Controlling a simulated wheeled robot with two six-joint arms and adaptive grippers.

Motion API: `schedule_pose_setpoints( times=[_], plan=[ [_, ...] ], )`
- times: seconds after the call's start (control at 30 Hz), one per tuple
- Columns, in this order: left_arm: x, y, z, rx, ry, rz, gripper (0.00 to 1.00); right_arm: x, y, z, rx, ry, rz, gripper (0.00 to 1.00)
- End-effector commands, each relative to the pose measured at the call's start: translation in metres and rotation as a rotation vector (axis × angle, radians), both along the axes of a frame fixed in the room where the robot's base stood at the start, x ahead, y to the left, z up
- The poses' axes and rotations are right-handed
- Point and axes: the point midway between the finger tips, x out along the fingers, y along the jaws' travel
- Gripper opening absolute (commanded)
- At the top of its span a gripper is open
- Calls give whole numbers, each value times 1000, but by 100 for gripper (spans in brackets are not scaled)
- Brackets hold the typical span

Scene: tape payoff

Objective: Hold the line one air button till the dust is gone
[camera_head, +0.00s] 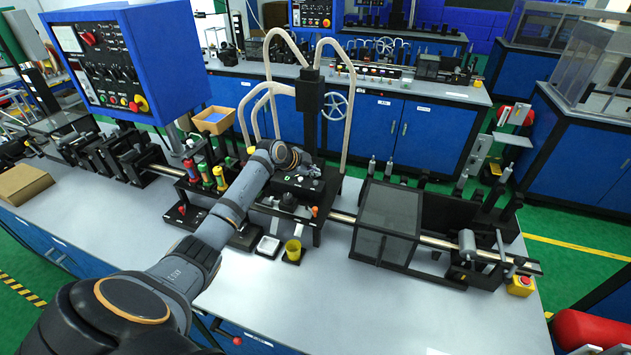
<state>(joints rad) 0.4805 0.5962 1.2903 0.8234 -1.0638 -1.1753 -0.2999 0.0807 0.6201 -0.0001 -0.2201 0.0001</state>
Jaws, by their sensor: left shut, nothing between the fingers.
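My left arm reaches from the bottom left to the middle of the bench. My left gripper (298,160) is shut and empty. It is over the black fixture (290,192) in the middle of the line, close to its top plate. I cannot tell whether the fingertips touch anything there. Small controls sit on this fixture, and a small black box with a red knob (182,210) stands to its left. I cannot tell which control is the line one air button. No dust can be made out at this size. My right gripper is not in view.
A blue control cabinet (165,55) stands at the back left. Curved pale hoses (347,110) rise behind the fixture. A dark mesh guard (385,222) and a red emergency stop (521,285) are to the right. A yellow cup (293,250) stands in front. The front bench top is clear.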

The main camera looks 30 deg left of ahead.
Motion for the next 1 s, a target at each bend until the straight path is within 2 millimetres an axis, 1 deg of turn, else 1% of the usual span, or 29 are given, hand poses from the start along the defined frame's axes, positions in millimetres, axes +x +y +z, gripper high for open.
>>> schedule_pose_setpoints(
  times=[0.03,0.1,0.3,0.4,1.0],
  plan=[
    [0,0,10,1,-1,0,0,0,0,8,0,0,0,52],
    [0,0,17,1,-1,0,0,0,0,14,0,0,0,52],
    [0,0,37,1,-1,0,0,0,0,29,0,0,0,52],
    [0,0,44,0,-1,1,0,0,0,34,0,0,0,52],
    [0,0,42,0,-1,1,0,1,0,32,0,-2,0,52]
  ],
)
